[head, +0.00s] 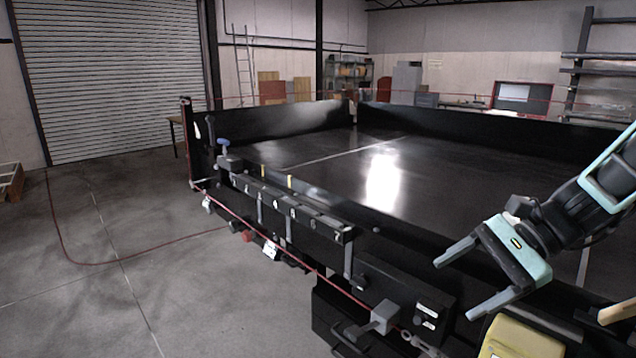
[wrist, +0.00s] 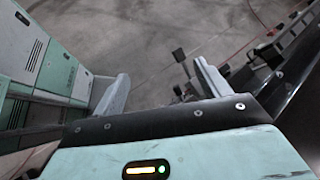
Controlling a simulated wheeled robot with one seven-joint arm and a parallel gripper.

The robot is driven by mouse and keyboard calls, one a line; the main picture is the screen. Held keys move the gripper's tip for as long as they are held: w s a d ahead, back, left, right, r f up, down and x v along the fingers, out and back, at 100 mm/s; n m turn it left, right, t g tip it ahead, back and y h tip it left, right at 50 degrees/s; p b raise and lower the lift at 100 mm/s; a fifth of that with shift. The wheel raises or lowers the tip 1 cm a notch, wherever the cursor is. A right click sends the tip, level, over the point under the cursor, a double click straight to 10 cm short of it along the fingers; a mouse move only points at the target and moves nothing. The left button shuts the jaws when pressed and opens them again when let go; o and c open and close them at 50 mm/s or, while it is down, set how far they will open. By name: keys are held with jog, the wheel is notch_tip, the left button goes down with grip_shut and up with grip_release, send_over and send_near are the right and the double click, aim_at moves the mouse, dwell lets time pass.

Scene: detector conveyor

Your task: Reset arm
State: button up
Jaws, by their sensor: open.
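My gripper (head: 462,280) is at the right of the head view, at the end of my teal and black arm. Its two grey fingers are spread apart with nothing between them. It hangs over the near rim of the black-walled table, pointing to the left. In the wrist view my gripper (wrist: 160,82) also shows both fingers apart, with grey floor beyond them.
The black table (head: 300,155) has raised walls and a wide bare surface. A numbered rail (head: 285,205) and a black box (head: 405,295) sit along its near side. A yellow object (head: 520,340) is below my gripper. Open concrete floor lies left, before a roller door (head: 110,80).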

jog(key=s+a+f+n+h+b, duration=0.3)
jog(key=s+a+f+n+h, duration=0.2)
jog(key=s+n, duration=0.4)
jog(key=s+a+f+n+h+b, duration=0.3)
jog(key=s+a+f+n+h, duration=0.1)
jog(key=s+n, duration=0.6)
jog(key=shift+a+f+n+g+h+b, duration=0.35)
jog(key=shift+a+f+n, duration=0.2)
jog(key=shift+a+n, duration=0.65)
